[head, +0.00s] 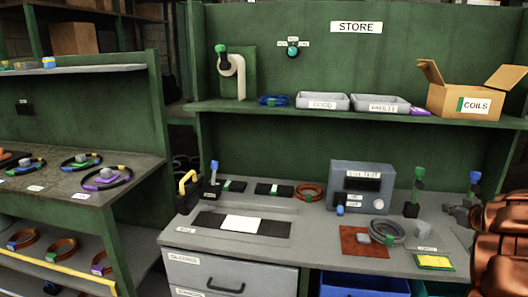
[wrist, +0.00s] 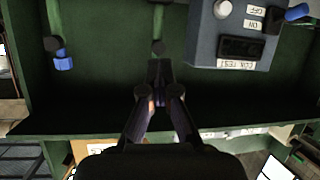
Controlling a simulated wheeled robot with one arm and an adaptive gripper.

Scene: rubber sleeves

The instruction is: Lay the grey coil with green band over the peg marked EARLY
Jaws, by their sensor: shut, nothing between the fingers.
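The grey coil (head: 401,238) with a green band lies on the right part of the bench top in the head view, beside a brown mat. My gripper (head: 449,209) is at the right edge of the bench, partly hidden by my arm, apart from the coil. In the wrist view my gripper (wrist: 158,65) is shut and empty, its fingertips together. Several short grey pegs, among them one peg (head: 81,158), stand on the left bench with dark coils around them. Their labels are too small to read, so I cannot tell which is EARLY.
A grey-blue test box (head: 360,186) stands behind the coil; it also shows in the wrist view (wrist: 235,35). Upright green-topped (head: 415,190) and blue-topped handles stand at the right. A red-brown coil (head: 309,193) lies left of the box. A shelf with trays and a carton hangs above.

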